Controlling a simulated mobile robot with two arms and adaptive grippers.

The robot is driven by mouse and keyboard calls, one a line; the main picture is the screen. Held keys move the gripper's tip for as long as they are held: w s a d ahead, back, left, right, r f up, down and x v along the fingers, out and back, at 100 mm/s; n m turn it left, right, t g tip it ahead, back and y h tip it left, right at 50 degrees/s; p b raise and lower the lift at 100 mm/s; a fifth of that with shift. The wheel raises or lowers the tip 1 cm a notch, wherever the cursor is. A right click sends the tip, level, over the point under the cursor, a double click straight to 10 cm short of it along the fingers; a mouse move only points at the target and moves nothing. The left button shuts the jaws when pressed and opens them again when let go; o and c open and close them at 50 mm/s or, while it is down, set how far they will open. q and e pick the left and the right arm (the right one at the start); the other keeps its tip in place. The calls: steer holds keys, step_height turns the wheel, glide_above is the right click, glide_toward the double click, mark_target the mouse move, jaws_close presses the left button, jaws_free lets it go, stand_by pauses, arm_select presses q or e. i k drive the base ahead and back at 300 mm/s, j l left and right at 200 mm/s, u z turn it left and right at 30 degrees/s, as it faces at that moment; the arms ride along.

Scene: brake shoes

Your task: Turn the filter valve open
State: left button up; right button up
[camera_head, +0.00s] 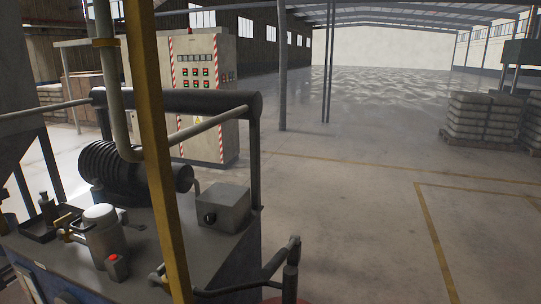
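A grey filter canister (103,243) with a white top stands on the dark machine top in the lower left of the head view. A small brass valve-like fitting (68,235) sits at its left side. Another brass fitting (158,277) shows lower down, partly hidden by a yellow post. I cannot tell which fitting is the filter valve, nor whether it is open or closed. Neither of my grippers is in view.
The yellow post (160,150) and a grey bent pipe (118,100) cross in front of the machine. A black motor (125,170), a grey box with a knob (224,207) and a red button (113,259) are on the machine top. Open floor (350,210) lies to the right.

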mark_target(63, 221)
steer(key=u, duration=1.35)
steer(key=i+j, duration=0.6)
steer(key=i, duration=0.15)
